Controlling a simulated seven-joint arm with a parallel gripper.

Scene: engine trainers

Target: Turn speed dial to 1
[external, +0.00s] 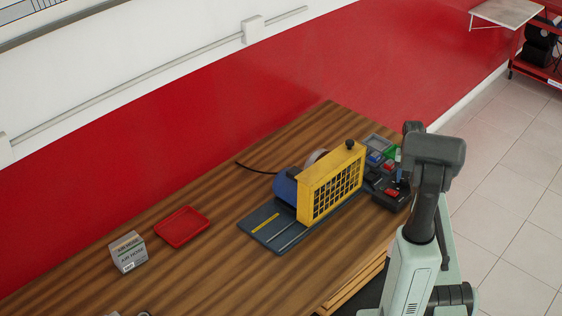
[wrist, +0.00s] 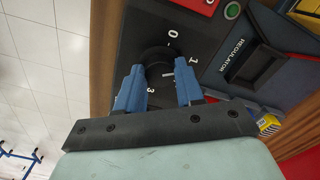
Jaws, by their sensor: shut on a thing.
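The speed dial (wrist: 155,55) is a round black knob on a dark panel (wrist: 143,28) in the wrist view. The white figures 0, 1 and 3 show around it. My gripper (wrist: 160,76) has its two blue fingers shut on the dial, one on each side. A short white mark shows between the fingers, toward the right finger; I cannot tell exactly which figure it points to. The right finger hides part of the scale. In the external view the control box (external: 389,193) stands at the table's right end, and my arm partly covers it.
A red part and a green button (wrist: 232,11) sit near the dial, with a regulator unit (wrist: 252,62) to the right. A yellow guarded machine (external: 331,184) stands left of the control box. A red tray (external: 182,225) and a small box (external: 128,252) lie farther left.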

